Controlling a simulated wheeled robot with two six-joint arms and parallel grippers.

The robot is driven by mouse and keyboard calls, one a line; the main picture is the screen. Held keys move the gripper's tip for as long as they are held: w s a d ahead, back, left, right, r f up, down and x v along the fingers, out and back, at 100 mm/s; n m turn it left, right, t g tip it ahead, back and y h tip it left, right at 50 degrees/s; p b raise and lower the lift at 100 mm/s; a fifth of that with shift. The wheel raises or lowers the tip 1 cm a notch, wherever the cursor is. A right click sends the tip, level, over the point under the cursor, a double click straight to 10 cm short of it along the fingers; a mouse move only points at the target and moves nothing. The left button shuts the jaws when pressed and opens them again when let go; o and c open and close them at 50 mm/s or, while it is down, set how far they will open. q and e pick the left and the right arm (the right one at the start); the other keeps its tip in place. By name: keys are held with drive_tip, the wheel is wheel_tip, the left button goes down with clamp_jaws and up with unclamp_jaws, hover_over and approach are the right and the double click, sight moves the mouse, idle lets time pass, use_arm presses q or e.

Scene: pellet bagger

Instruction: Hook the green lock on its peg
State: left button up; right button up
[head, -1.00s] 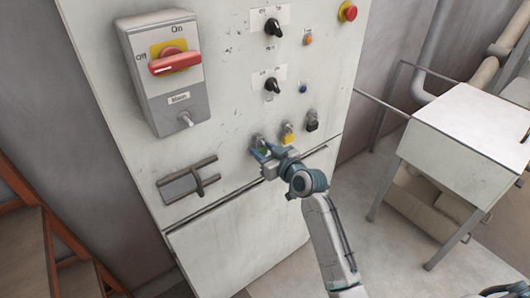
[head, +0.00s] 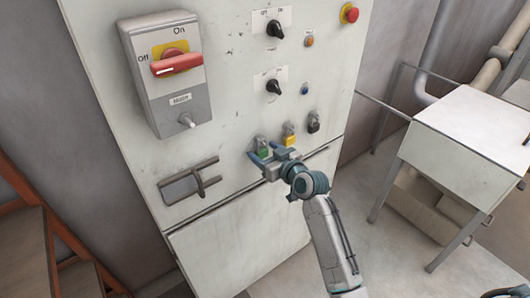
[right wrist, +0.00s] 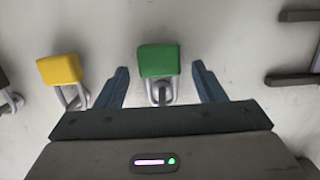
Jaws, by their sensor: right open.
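The green lock (head: 263,152) hangs by its shackle at the left end of a row of locks on the cabinet front. In the right wrist view the green lock (right wrist: 158,61) sits between the two fingers, with a visible gap on each side. Its shackle is around a peg (right wrist: 159,93). My right gripper (head: 267,154) is open around the lock and not touching it; its fingers also show in the right wrist view (right wrist: 160,85). My left gripper is not in view.
A yellow lock (head: 288,136) and a black lock (head: 313,123) hang to the right. A latch handle (head: 190,184) sticks out at the left. A switch box with a red handle (head: 177,64) is above. A white table (head: 470,125) stands at right.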

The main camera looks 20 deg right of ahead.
drive_tip(key=shift+s+d, duration=0.15)
drive_tip(key=shift+s, duration=0.2)
drive_tip(key=b+v, duration=0.3)
drive_tip(key=v, duration=0.7)
drive_tip(key=d+f+m+g+h, duration=0.1)
drive_tip(key=d+f+g+h, duration=0.1)
drive_tip(key=f, duration=0.9)
drive_tip(key=d+f+m+g+h, duration=0.1)
drive_tip(key=d+f+m, duration=0.15)
drive_tip(key=f, duration=0.85)
drive_tip(key=s+d+f+g+h, duration=0.15)
drive_tip(key=s+f, duration=0.35)
drive_tip(key=f, duration=0.6)
drive_tip(key=s+d+f+g+h, duration=0.1)
drive_tip(key=s+d+f+g, duration=0.3)
drive_tip(key=f, duration=0.8)
drive_tip(key=s+f+g, duration=0.2)
drive_tip(key=s+f, duration=1.4)
drive_tip(key=s, duration=0.4)
drive_tip(key=s+f+g, duration=0.1)
drive_tip(key=s+f, duration=0.2)
drive_tip(key=s, duration=0.7)
drive_tip(key=s+a+f+g, duration=0.1)
drive_tip(key=s+f, duration=0.3)
drive_tip(key=s, duration=0.7)
drive_tip(key=shift+f+g+h, duration=0.2)
drive_tip(key=shift+g+h, duration=0.25)
drive_tip(key=shift+g, duration=0.3)
